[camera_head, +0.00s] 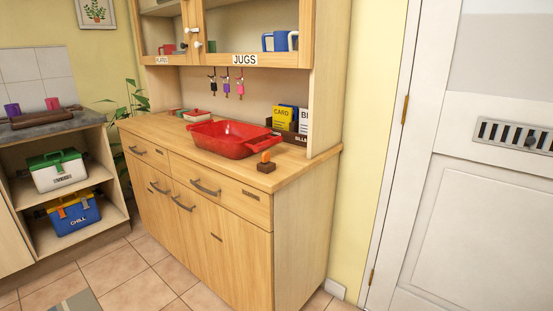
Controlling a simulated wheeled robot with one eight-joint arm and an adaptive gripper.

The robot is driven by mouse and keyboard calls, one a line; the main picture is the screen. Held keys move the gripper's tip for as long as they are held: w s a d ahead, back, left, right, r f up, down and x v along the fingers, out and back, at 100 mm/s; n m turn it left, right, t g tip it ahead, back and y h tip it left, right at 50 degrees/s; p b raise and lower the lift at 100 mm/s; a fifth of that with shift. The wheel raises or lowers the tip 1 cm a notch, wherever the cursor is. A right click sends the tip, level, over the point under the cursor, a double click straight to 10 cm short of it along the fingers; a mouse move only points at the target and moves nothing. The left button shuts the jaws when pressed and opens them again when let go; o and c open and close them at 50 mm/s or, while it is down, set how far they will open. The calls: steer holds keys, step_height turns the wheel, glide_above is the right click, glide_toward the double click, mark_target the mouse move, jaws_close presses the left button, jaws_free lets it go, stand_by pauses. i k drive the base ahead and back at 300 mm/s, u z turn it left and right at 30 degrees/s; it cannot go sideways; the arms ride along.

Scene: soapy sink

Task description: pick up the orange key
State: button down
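A small orange piece (265,157) stands upright in or on a small dark brown block (266,167) near the front right corner of the wooden cabinet's counter (285,178). It looks like the head of the orange key, but it is too small to be sure, and any lower part is hidden. Several keys hang under the upper cupboard, with dark, purple (226,88) and pink (240,89) heads; none there looks orange. My gripper is not in view.
A red baking dish (231,138) sits just left of and behind the brown block. A holder (290,136) with yellow, blue and white cards stands behind. The upper cupboard (238,60) overhangs the counter's back. Tiled floor (112,265) in front looks mostly clear. A white door (480,200) is at right.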

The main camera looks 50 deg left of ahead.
mark_target(265, 157)
steer(key=u, duration=2.65)
steer(key=k, duration=1.05)
steer(key=z, duration=0.4)
steer(key=i, duration=1.45)
steer(key=u, duration=0.6)
